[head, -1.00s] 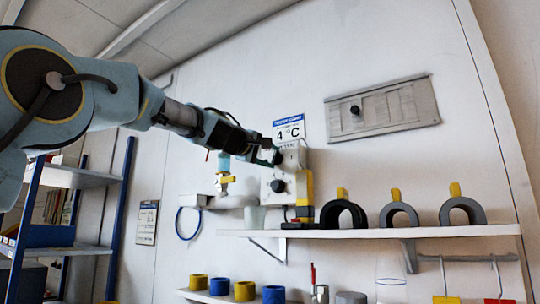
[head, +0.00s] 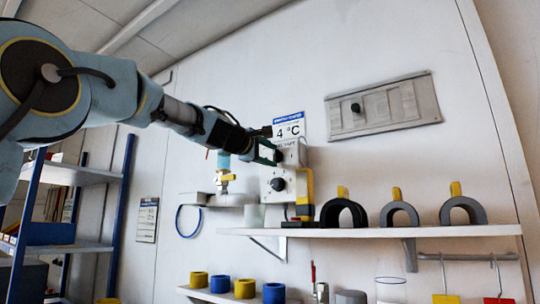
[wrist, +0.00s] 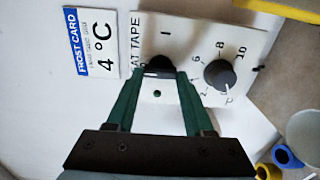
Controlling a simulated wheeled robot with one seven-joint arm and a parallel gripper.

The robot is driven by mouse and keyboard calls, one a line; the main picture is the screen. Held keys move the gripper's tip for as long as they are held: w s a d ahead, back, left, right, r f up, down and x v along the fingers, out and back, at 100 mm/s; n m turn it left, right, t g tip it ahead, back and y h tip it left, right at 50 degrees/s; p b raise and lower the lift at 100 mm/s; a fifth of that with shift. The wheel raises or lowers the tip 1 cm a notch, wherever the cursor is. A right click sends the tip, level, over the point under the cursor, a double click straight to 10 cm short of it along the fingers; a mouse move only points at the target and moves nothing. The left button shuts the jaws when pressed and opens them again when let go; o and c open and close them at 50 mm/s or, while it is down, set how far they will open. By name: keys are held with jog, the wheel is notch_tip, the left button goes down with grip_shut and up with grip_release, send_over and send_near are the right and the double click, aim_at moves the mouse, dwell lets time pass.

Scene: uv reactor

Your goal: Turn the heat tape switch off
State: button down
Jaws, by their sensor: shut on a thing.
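The heat tape switch (wrist: 160,63) is a dark round knob on a white wall panel (wrist: 200,38) marked "AT TAPE", the rest of the word being hidden. A "1" mark stands above the knob; my fingers cover much of its lower part, and I cannot tell where its pointer is. My gripper (wrist: 158,72) has green fingers on either side of the knob and is shut on it. In the head view my gripper (head: 277,153) reaches the panel's upper part from the left, hiding the switch. A second dial (wrist: 220,74) with numbers up to 10 sits right of it.
A "4 °C" frost card (wrist: 92,42) is on the wall left of the panel. A shelf (head: 375,232) with several arched pieces is right of and below the panel. A pipe with a yellow valve (head: 224,180) is left of it.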

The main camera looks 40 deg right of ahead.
jog(key=shift+c, duration=1.4)
grip_release()
jog(key=shift+a, duration=0.1)
jog(key=b+v, duration=0.6)
jog(key=v, duration=0.4)
jog(key=shift+a, duration=0.3)
jog(key=shift+f, duration=0.1)
